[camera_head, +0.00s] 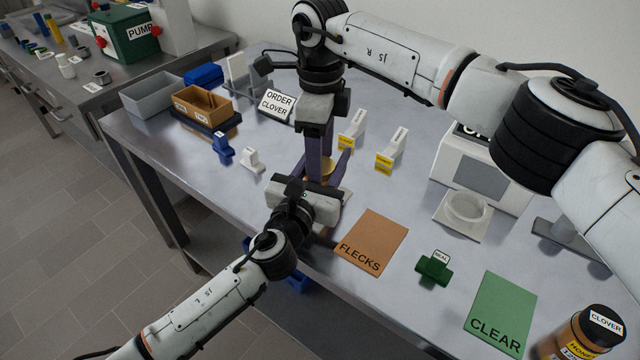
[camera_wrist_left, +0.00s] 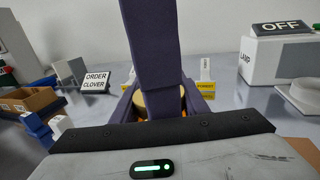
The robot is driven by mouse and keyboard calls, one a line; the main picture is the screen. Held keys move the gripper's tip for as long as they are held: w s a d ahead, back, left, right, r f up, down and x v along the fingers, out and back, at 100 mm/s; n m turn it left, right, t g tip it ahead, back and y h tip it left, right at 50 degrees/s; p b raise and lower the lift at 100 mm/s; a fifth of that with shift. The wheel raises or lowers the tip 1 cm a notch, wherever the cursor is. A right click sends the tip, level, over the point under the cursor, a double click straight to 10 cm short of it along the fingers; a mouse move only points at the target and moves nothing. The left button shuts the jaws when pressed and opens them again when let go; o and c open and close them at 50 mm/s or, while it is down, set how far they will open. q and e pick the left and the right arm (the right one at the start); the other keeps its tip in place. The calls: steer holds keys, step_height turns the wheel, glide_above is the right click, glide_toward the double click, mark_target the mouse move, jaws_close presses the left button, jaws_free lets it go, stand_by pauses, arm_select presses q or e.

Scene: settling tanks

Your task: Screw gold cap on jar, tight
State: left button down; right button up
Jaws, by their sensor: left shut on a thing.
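A gold cap (camera_head: 327,166) shows among the purple fingers near the middle of the table; in the left wrist view it is gold (camera_wrist_left: 172,101), partly behind a finger. My left gripper (camera_head: 325,172) is shut on what looks like the jar, with a finger on each side. Only slivers of the jar's orange body show below the cap. My right gripper (camera_head: 320,158) points straight down from above, its fingertips at the cap. Whether they touch or grip the cap is hidden, and I cannot tell whether the cap sits level on the jar.
A brown FLECKS mat (camera_head: 372,243), a green SEAL piece (camera_head: 433,268) and a green CLEAR mat (camera_head: 502,312) lie to the right. A CLOVER jar (camera_head: 583,333) stands at the lower right. Yellow-labelled white holders (camera_head: 390,150) stand behind. An ORDER CLOVER sign (camera_head: 277,103) stands back left.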

arm_select(q)
steer(key=shift+a+f, duration=0.15)
steer(key=shift+f, duration=0.2)
arm_select(e)
steer(key=shift+c, duration=0.3)
steer(key=c, duration=1.1)
steer(key=shift+f+m, duration=0.1)
steer(key=shift+m, duration=1.7)
steer(key=o, duration=1.2)
steer(key=shift+r, duration=2.3)
steer(key=o, duration=0.6)
steer(key=shift+c, duration=0.2)
